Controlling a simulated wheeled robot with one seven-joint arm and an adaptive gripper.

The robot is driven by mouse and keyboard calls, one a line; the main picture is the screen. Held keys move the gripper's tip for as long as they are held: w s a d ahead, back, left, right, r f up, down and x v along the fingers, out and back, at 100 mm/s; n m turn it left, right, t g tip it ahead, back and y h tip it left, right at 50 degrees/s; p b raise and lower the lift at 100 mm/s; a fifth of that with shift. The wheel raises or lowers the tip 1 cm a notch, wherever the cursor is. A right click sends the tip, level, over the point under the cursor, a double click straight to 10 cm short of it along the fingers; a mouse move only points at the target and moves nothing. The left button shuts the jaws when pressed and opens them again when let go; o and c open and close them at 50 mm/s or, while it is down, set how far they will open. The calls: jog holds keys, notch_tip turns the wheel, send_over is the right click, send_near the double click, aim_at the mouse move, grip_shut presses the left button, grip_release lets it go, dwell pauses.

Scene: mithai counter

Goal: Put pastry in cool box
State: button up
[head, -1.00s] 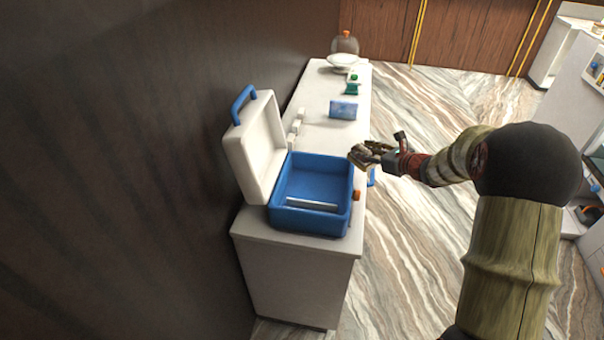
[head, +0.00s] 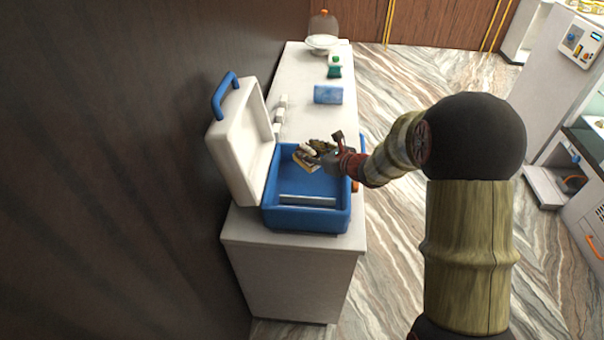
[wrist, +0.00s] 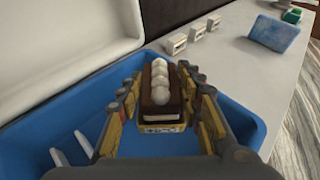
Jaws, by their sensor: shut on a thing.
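The cool box (head: 305,222) is blue with a white lid (head: 238,150) that stands open on its left side. My gripper (head: 312,155) is over the back part of the box's opening. In the wrist view my gripper (wrist: 162,118) is shut on the pastry (wrist: 160,92), a dark brown layered block with a white filling and a row of white blobs on top. The blue box interior shows below and around it. I cannot tell whether the pastry touches the box floor. In the head view the gripper partly hides the pastry.
Small white blocks (wrist: 176,43) stand on the counter (head: 300,75) behind the box. A blue pack (head: 328,94), a green-capped item (head: 334,68) and a white dish (head: 322,42) are further back. A light divider (head: 307,200) crosses the front of the box. A dark wall is on the left.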

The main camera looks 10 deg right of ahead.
aim_at(304, 161)
jog(key=a+f, duration=0.1)
jog(key=a+f+b, duration=0.1)
jog(key=f, duration=0.1)
jog(key=shift+s+a, duration=0.1)
jog(key=shift+s, duration=0.3)
jog(key=f, duration=0.1)
jog(key=f+b, duration=0.1)
jog(key=f, duration=0.1)
jog(key=shift+s+a+f+b, duration=0.1)
jog(key=shift+a+f+b, duration=0.05)
jog(key=shift+a+b, duration=0.15)
jog(key=shift+f, duration=0.25)
jog(key=shift+r, duration=0.15)
jog(key=o, duration=1.3)
